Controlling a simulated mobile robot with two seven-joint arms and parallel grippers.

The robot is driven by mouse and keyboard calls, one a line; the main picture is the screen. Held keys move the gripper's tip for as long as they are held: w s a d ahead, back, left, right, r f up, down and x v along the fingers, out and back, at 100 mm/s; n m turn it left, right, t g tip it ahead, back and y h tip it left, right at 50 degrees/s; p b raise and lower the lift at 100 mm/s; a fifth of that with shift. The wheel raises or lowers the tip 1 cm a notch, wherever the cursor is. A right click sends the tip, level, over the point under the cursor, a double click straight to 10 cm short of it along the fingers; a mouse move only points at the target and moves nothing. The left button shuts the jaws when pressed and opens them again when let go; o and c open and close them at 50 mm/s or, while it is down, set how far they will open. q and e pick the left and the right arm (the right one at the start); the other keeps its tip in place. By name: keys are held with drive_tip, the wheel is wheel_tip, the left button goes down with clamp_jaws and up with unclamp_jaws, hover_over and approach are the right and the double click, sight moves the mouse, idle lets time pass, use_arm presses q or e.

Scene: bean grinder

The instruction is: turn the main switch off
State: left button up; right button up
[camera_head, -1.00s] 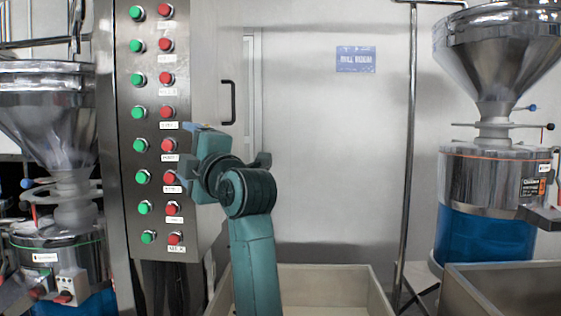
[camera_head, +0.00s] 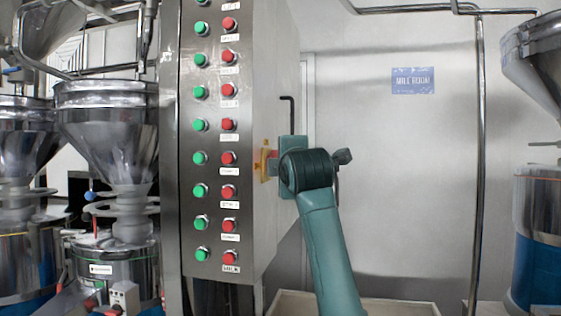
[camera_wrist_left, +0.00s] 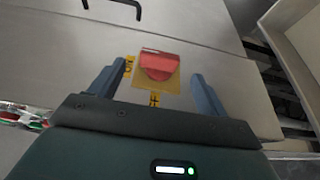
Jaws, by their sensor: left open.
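The main switch is a red knob on a yellow plate, fixed to the side wall of the steel control cabinet. In the left wrist view the red knob (camera_wrist_left: 157,66) sits in front of my left gripper (camera_wrist_left: 158,71), between its two spread blue fingers, with no contact visible. In the head view the yellow plate (camera_head: 265,160) shows at the cabinet's side, and my left gripper (camera_head: 279,163) is close in front of it. The gripper is open; its own body partly hides the knob there. I cannot tell the knob's setting. My right gripper is out of view.
The cabinet front (camera_head: 215,140) carries columns of green and red buttons, left of my arm. A black door handle (camera_head: 291,113) is above the gripper. Steel hoppers (camera_head: 108,125) stand at left and another (camera_head: 540,70) at right. A vertical pipe (camera_head: 481,180) stands right of the arm.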

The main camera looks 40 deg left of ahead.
use_arm(q)
drive_tip(key=p+x, duration=0.1)
drive_tip(key=x, duration=0.5)
drive_tip(key=shift+w+a, duration=0.1)
drive_tip(key=shift+a, duration=0.05)
drive_tip(key=shift+w+a, duration=0.1)
drive_tip(key=shift+a, duration=0.05)
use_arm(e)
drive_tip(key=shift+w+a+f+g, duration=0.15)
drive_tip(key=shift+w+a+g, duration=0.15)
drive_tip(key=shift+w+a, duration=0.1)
use_arm(q)
drive_tip(key=c, duration=1)
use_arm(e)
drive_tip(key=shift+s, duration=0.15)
